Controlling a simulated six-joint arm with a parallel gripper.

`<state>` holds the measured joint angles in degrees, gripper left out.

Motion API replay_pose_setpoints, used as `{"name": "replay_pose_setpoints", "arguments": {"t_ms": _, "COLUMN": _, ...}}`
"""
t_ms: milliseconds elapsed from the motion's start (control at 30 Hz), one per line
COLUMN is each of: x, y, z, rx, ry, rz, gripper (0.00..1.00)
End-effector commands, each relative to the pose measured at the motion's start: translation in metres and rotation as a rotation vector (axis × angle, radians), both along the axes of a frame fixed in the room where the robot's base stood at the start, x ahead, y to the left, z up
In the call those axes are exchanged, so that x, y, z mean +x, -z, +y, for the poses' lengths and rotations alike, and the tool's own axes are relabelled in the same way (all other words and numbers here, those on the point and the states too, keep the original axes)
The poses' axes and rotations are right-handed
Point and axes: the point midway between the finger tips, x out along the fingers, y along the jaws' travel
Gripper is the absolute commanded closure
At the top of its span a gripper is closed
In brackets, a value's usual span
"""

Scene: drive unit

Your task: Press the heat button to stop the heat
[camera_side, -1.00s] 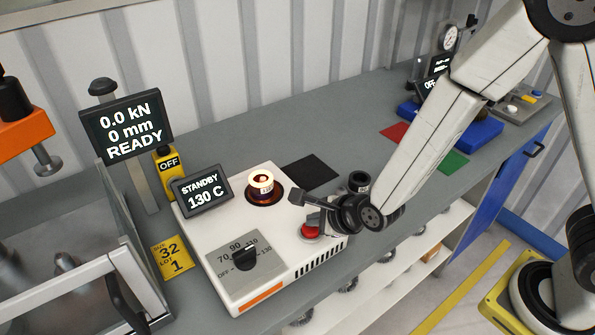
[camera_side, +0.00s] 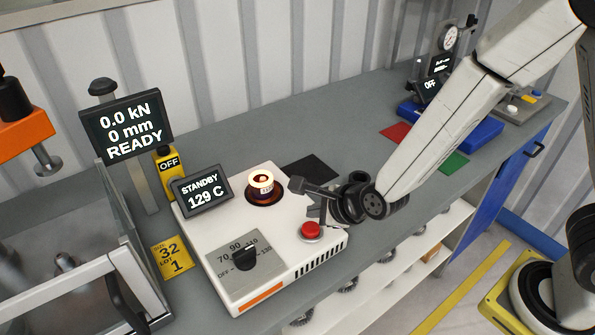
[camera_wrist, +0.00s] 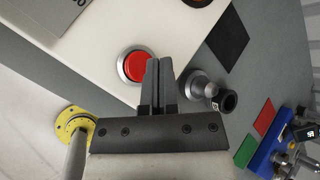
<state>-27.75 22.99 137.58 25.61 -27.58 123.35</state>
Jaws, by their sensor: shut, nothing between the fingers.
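The red heat button (camera_side: 311,230) sits in a pale ring on the front right corner of the white heater unit (camera_side: 290,262). It also shows in the wrist view (camera_wrist: 134,67), just left of the fingertips. My gripper (camera_side: 312,212) is shut and empty, above and a little behind the button, apart from it; the fingers show closed together in the wrist view (camera_wrist: 158,68). The heater display (camera_side: 202,192) reads STANDBY 129 C. A glowing ring part (camera_side: 261,184) sits in the heater's round well. The temperature dial (camera_side: 244,259) is on the grey panel at the front.
A black square mat (camera_side: 310,168) lies behind the heater. A press with a READY display (camera_side: 127,129) stands at the left. Red (camera_side: 394,132) and green (camera_side: 453,163) mats and a blue fixture (camera_side: 478,133) lie further right. In the wrist view, a round metal part (camera_wrist: 196,85) stands right of the fingers.

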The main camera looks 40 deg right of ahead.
Motion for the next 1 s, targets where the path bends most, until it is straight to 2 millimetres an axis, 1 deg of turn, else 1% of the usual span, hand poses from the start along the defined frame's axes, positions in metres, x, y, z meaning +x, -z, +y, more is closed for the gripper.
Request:
{"name": "replay_pose_setpoints", "arguments": {"t_ms": 33, "x": 0.0, "y": -0.005, "z": 0.0, "rx": 0.003, "ry": 0.001, "rz": -0.003, "gripper": 1.0}}
{"name": "replay_pose_setpoints", "arguments": {"t_ms": 600, "x": 0.0, "y": -0.043, "z": 0.0, "rx": 0.002, "ry": 0.001, "rz": -0.001, "gripper": 1.0}}
{"name": "replay_pose_setpoints", "arguments": {"t_ms": 733, "x": 0.0, "y": -0.048, "z": 0.0, "rx": 0.002, "ry": 0.0, "rz": -0.001, "gripper": 1.0}}
{"name": "replay_pose_setpoints", "arguments": {"t_ms": 1000, "x": 0.0, "y": -0.048, "z": 0.0, "rx": 0.001, "ry": 0.0, "rz": 0.0, "gripper": 1.0}}
